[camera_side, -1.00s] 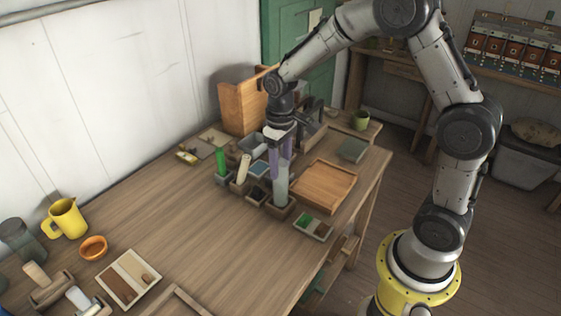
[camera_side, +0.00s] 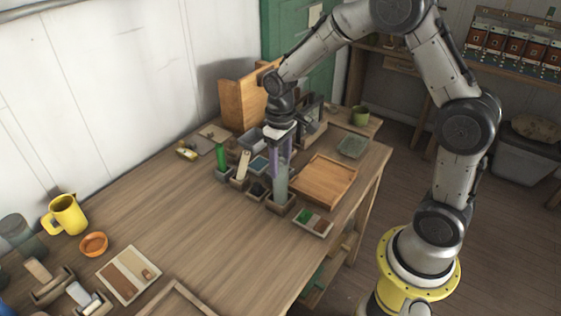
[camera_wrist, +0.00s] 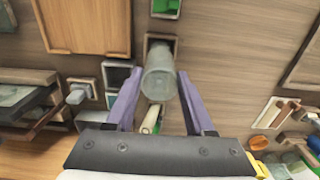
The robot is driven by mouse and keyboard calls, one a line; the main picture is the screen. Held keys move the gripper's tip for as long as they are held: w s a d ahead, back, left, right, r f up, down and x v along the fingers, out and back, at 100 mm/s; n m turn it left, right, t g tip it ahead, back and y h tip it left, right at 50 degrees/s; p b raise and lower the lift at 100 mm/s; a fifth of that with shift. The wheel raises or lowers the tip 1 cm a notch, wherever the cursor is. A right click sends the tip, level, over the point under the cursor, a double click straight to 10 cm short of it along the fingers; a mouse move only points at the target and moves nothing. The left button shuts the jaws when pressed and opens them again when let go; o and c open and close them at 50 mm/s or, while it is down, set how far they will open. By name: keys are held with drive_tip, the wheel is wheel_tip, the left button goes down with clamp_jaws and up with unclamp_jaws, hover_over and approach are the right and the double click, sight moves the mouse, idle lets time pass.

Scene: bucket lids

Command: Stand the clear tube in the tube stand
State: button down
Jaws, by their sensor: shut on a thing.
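My gripper (camera_side: 280,156), with purple fingers, points down and is shut on the clear tube (camera_side: 281,184). The tube is upright and greyish, with its lower end at the wooden tube stand (camera_side: 280,204). In the wrist view, the tube (camera_wrist: 159,76) is between my gripper's fingers (camera_wrist: 159,92), and the stand (camera_wrist: 149,42) shows at its far end. From these views I cannot tell how deep the tube's lower end sits in the stand. The stand's inside is mostly hidden.
A wooden tray (camera_side: 324,182) lies right of the stand. A green tube (camera_side: 221,157) and small bins crowd its left. A yellow mug (camera_side: 66,215) and an orange bowl (camera_side: 94,244) stand far left. The table's middle is clear.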

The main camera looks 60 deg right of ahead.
drive_tip(key=shift+f, duration=0.95)
drive_tip(key=shift+c, duration=0.9)
unclamp_jaws()
drive_tip(key=shift+c, duration=0.6)
drive_tip(key=shift+r, duration=0.1)
wheel_tip(320, 180, up, 9)
